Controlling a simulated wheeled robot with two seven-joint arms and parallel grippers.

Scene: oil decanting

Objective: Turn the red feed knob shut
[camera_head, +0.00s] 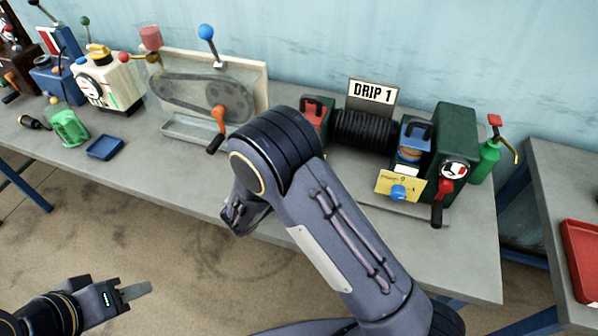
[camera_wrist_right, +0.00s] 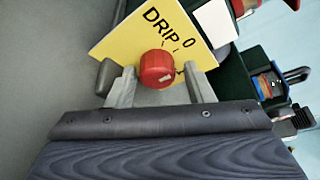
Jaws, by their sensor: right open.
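The red feed knob (camera_wrist_right: 157,66) sits on a yellow plate (camera_wrist_right: 125,47) marked "DRIP 0" in the right wrist view. My right gripper (camera_wrist_right: 160,80) is open, with one finger on each side of the knob. A gap shows beside the knob at each finger; I cannot tell whether the tips reach past its face. In the head view my right arm hides this knob and its plate.
A belt panel (camera_head: 165,62) with an orange crank (camera_head: 218,118) stands left. A blue tray (camera_head: 105,147) lies farther left.

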